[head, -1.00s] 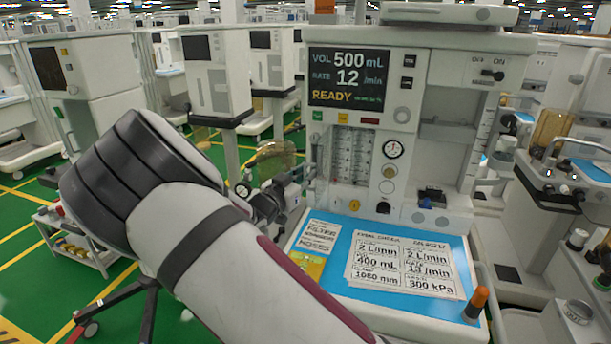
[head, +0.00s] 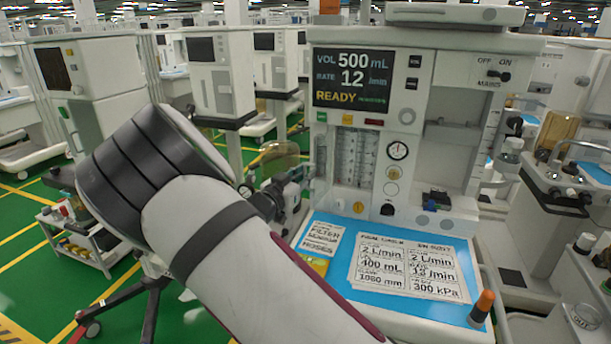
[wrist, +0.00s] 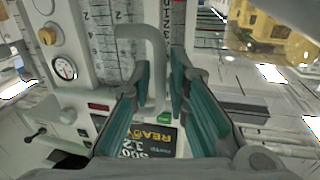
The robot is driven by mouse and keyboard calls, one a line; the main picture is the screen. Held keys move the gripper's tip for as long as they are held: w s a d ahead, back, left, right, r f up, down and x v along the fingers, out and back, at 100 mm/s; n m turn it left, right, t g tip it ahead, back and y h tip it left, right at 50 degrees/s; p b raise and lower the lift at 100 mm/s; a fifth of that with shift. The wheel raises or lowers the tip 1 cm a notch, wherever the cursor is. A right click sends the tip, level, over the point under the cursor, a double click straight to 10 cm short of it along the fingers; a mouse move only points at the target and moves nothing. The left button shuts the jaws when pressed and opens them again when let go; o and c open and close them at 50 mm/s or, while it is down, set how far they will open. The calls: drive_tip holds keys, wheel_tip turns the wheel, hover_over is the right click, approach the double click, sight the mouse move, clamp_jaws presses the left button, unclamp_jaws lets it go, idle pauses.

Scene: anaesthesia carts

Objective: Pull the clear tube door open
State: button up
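The clear tube door (head: 357,158) covers the flow tubes on the front of the middle anaesthesia machine, below its screen; it looks closed. In the wrist view, which is upside down, a pale grey bent handle (wrist: 154,62) stands out in front of the tubes (wrist: 103,35). My gripper (wrist: 160,68) is open, with its teal fingers on either side of the handle's long bar. I cannot tell whether either finger touches the bar.
A screen (head: 351,78) reading READY is above the tubes. A blue worktop (head: 333,277) with printed cards and an orange-topped item (head: 482,307) lies below. Dark breathing parts and an amber canister (head: 272,160) stand left of the tubes. A small trolley (head: 88,245) is at left.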

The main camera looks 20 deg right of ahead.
drive_tip(key=v, duration=1.2)
drive_tip(key=shift+s, duration=0.1)
drive_tip(key=shift+c, duration=0.2)
